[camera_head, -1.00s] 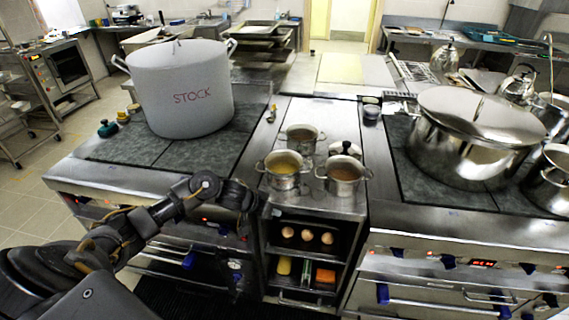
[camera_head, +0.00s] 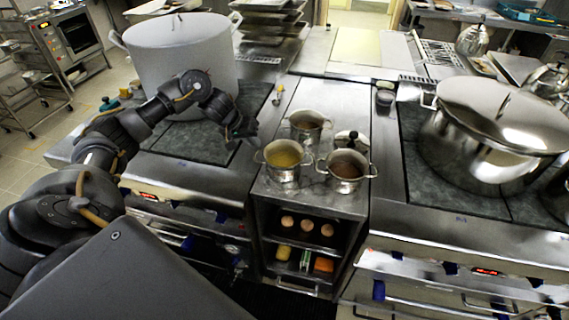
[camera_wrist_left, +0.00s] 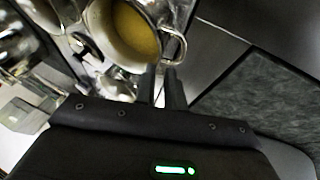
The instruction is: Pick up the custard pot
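The custard pot (camera_head: 283,175), a small steel pot with two side handles and yellow contents, stands at the left front of the narrow steel counter between the stoves. My left gripper (camera_head: 245,131) is just left of it and higher, over the edge of the left stove. In the left wrist view the custard pot (camera_wrist_left: 133,30) is beyond the fingers, with one looped handle close to the fingertips. The two fingers of my left gripper (camera_wrist_left: 162,70) show a narrow gap with nothing held between them. My right gripper is not in view.
A pot of brown contents (camera_head: 345,183) stands close to the right, and another pot (camera_head: 307,121) stands behind. A small lidded vessel (camera_head: 352,140) is also there. The large stockpot (camera_head: 205,50) is on the left stove; a big lidded pot (camera_head: 470,150) is on the right.

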